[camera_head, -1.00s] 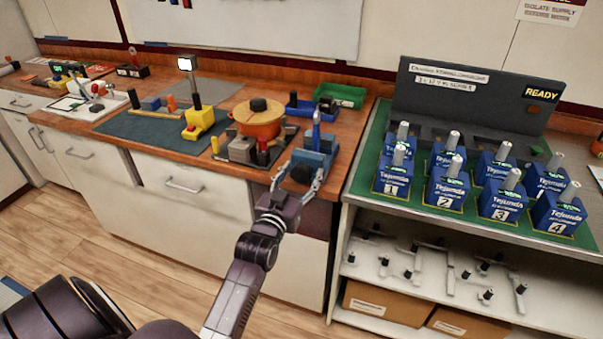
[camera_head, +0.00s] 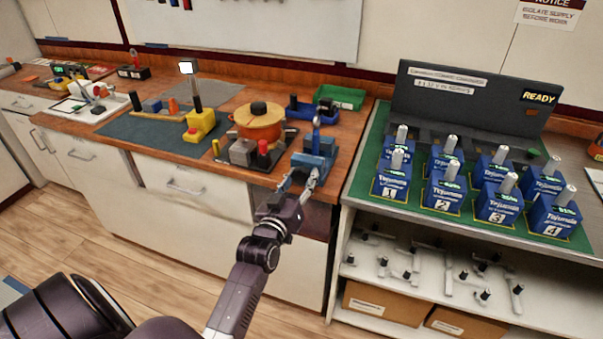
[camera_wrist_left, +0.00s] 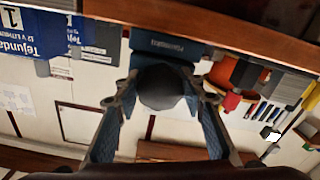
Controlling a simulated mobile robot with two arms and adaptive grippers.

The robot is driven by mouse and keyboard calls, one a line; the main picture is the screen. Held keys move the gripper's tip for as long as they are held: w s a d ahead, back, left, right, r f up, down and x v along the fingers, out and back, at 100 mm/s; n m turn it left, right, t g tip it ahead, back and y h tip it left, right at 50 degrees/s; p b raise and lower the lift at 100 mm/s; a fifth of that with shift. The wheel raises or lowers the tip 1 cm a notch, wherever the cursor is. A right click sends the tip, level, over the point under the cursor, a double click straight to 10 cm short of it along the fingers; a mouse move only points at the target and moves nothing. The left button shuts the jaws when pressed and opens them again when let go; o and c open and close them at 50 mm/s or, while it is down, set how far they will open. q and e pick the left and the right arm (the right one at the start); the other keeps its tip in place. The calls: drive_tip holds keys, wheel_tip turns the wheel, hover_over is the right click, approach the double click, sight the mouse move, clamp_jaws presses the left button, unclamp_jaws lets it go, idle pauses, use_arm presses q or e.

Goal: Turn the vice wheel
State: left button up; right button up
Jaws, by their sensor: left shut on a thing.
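The blue vice (camera_head: 318,147) stands at the front right corner of the wooden bench in the head view. In the left wrist view its body (camera_wrist_left: 168,46) shows above its dark round wheel (camera_wrist_left: 161,88), which faces the camera. My left gripper (camera_head: 303,184) reaches the front of the vice. In the wrist view its two fingers lie on either side of the wheel, and it is shut on the wheel. In the head view the fingers largely hide the wheel. My right gripper is not in view.
Left of the vice are an orange pot (camera_head: 258,122), a grey block (camera_head: 242,152) and a yellow block (camera_head: 200,122) with a post. A green tray (camera_head: 342,97) lies behind. To the right, a shelf unit holds several blue batteries (camera_head: 392,178) on a green mat.

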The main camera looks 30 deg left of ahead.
use_arm(q)
drive_tip(key=o, duration=1.2)
drive_tip(key=v, duration=1.2)
